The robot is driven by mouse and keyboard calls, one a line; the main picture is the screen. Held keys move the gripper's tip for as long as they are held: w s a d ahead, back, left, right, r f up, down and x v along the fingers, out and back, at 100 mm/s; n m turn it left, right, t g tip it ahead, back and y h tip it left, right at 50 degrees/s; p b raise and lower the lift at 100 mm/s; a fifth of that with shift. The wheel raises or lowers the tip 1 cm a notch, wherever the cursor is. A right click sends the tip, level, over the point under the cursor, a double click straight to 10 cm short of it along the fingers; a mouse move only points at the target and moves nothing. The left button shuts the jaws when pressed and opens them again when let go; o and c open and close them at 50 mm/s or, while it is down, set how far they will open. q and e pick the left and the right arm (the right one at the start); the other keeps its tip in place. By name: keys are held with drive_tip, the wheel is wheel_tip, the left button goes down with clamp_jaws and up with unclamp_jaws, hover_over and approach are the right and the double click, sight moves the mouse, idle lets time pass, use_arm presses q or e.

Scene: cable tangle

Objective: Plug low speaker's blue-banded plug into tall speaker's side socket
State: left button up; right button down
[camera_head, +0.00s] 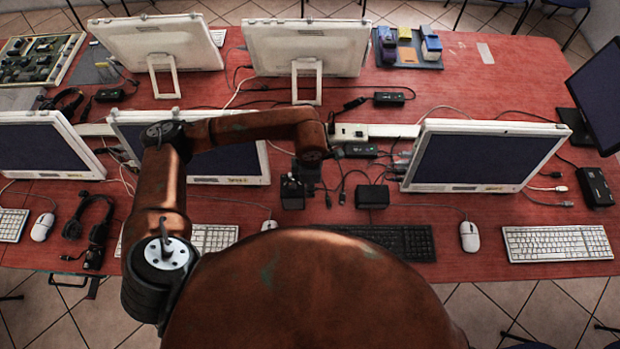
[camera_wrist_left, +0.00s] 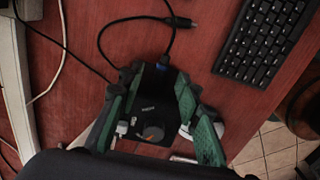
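My left gripper (camera_head: 294,186) reaches down over the table in the head view. In the left wrist view its green-padded fingers (camera_wrist_left: 154,78) are spread, with a small black box with a round knob (camera_wrist_left: 152,118) between and below them. I cannot tell if they touch it. A thin cable with a blue band (camera_wrist_left: 164,60) shows at the far end of this box. A dark connector (camera_wrist_left: 181,22) lies just beyond it. In the head view a low black box (camera_head: 372,196) sits to the right of the gripper. Which box is which speaker, and the side socket, cannot be made out.
Cables lie around the gripper. A black keyboard (camera_head: 395,242) and a white mouse (camera_head: 469,236) are in front, and a monitor (camera_head: 485,157) stands to the right. A white power strip (camera_head: 348,132) lies behind. Some red table (camera_head: 460,211) is bare at the right.

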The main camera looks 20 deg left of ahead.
use_arm(q)
drive_tip(key=shift+f, duration=0.35)
drive_tip(key=shift+c, duration=0.4)
clamp_jaws()
drive_tip(key=shift+o, duration=0.3)
unclamp_jaws()
